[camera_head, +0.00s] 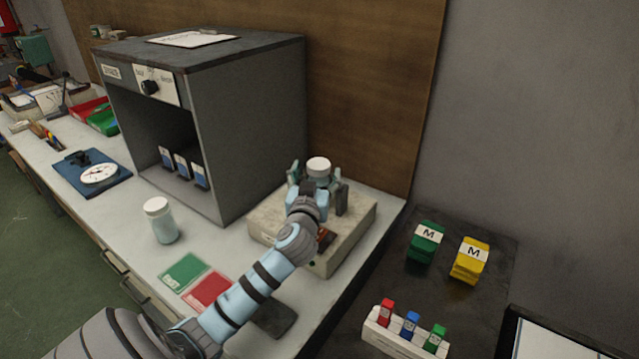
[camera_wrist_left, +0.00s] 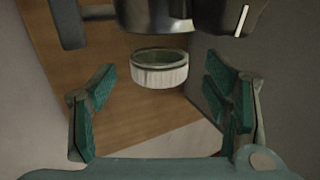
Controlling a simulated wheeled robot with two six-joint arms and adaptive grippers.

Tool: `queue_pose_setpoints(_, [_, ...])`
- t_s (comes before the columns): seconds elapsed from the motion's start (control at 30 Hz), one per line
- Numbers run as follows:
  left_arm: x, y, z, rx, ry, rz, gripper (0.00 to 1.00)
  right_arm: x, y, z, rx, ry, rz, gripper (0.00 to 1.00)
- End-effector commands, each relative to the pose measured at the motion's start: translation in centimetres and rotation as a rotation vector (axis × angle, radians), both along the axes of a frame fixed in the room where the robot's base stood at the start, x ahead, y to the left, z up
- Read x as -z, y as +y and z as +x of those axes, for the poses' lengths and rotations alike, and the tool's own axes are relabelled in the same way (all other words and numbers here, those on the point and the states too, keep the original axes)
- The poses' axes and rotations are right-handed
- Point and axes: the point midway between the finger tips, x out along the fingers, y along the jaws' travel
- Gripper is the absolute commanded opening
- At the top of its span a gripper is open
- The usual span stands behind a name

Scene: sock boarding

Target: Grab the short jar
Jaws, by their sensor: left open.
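A short jar with a white lid (camera_head: 318,166) shows at the far end of my left arm in the head view, above a beige box-shaped device. Its lower part is hidden by my left gripper (camera_head: 318,186). In the left wrist view, a white ribbed round lid (camera_wrist_left: 160,76) with a greenish rim lies between the two green-padded fingers, with gaps on both sides. My left gripper is open around the jar and not closed on it. A taller pale jar with a white lid (camera_head: 160,220) stands upright on the bench to the left. My right gripper is not in view.
The beige device (camera_head: 355,222) is under my left gripper. A grey open-front cabinet (camera_head: 255,125) stands close to its left. Green (camera_head: 184,272) and red (camera_head: 209,292) cards lie on the white bench. A darker table at right holds green (camera_head: 426,243) and yellow (camera_head: 470,262) M-labelled blocks.

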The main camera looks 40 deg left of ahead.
Motion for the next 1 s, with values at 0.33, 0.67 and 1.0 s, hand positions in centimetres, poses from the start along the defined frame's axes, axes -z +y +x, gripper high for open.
queue_pose_setpoints(0.33, [-0.1, 1.9, 3.3, 0.004, 0.001, -0.001, 0.7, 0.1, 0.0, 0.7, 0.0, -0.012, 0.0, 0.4])
queue_pose_setpoints(0.67, [-0.1, 1.8, 3.3, 0.005, 0.001, -0.001, 0.29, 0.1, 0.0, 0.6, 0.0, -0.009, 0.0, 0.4])
queue_pose_setpoints(1.0, [-0.2, 1.8, 3.3, 0.005, 0.001, -0.001, 0.12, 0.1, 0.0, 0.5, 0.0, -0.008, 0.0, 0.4])
